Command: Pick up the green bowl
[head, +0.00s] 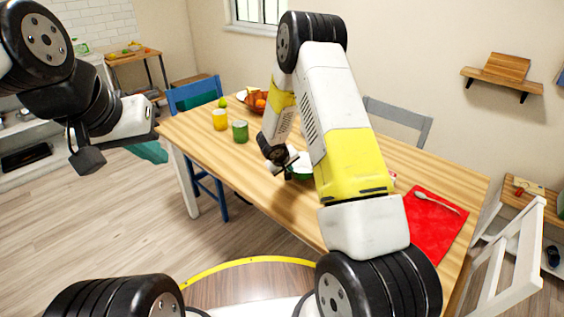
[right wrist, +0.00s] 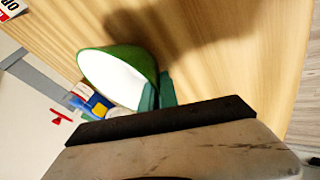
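In the head view the bowl (head: 300,176) is partly hidden behind my right arm. My right gripper (head: 278,160) is low over the table at the bowl's left side. In the right wrist view two teal fingertips (right wrist: 157,92) are close together at the bowl's rim, one overlapping its white inside and one just outside. I cannot tell whether they touch or grip the rim. My left gripper (head: 86,160) hangs at the left, away from the table; its opening is unclear.
A red mat (head: 432,228) with a spoon lies at the right. Chairs stand around the table. Bare table lies left of the bowl.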

